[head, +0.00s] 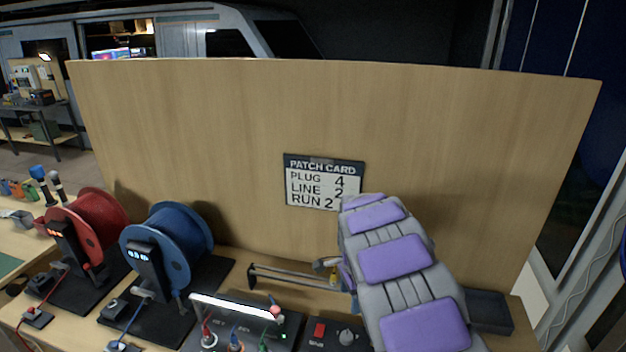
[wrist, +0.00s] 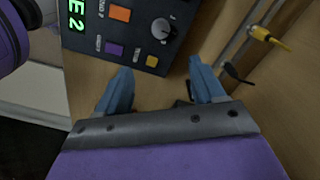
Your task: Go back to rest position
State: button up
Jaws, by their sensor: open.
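My arm rises at the right of the head view, its padded purple and grey links reaching over the desk toward the back panel. My gripper (wrist: 161,84) shows in the wrist view with its two blue fingers spread apart. Bare wood shows between them, and nothing is held. The fingers point at the edge of a dark control box (wrist: 136,32) with a knob, coloured buttons and a green display. In the head view the fingers are mostly hidden behind my arm.
A wooden panel (head: 200,130) with a patch card (head: 323,183) stands behind the desk. A red reel (head: 98,219) and a blue reel (head: 180,245) stand left. A metal rail (head: 290,279) and yellow plug (wrist: 268,38) lie close to my gripper. A dark tray (head: 490,312) sits right.

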jog(key=s+d+r+n, duration=0.1)
jog(key=s+r+n, duration=0.2)
jog(key=s+r, duration=0.45)
jog(key=s+d+r+n, duration=0.1)
jog(key=s+r+n, duration=0.25)
jog(key=s, duration=0.75)
jog(key=s+a+n+g+b, duration=0.1)
jog(key=s+n, duration=0.8)
jog(key=s, duration=1.4)
jog(key=shift+s+a+r+g, duration=0.2)
jog(key=shift+a+r+g, duration=0.1)
jog(key=shift+a+g, duration=0.15)
jog(key=shift+c, duration=0.3)
